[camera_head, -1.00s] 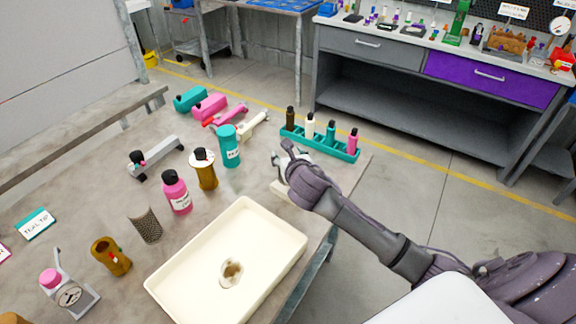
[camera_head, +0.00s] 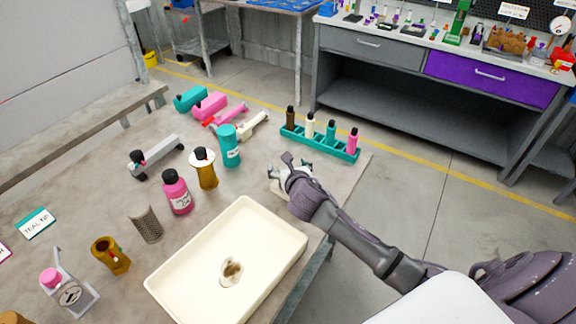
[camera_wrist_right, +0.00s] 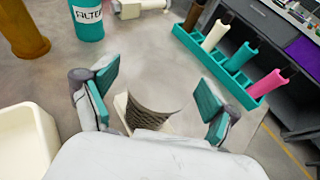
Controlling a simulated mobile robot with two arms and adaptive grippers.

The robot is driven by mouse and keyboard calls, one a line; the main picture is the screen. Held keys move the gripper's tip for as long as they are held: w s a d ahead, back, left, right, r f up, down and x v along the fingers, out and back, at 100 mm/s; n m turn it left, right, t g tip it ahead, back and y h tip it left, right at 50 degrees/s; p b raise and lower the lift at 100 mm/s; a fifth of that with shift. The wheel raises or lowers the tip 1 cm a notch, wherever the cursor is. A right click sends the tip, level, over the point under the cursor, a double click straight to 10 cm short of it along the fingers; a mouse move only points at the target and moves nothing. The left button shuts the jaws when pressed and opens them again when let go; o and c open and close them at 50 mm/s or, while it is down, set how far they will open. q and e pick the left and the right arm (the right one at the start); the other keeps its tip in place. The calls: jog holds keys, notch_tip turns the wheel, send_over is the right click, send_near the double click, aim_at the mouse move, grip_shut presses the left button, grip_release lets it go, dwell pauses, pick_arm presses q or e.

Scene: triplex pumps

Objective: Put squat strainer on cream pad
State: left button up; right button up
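In the head view my right gripper (camera_head: 285,170) is over the table's right edge and hides most of both. My left gripper is out of view.
A cream tray (camera_head: 180,255) lies left of my right gripper. A teal rack (camera_head: 320,142) with several bottles stands just behind it.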

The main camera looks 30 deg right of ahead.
jog(key=shift+r, duration=0.2)
jog(key=v, duration=1.2)
jog(key=shift+f, duration=0.1)
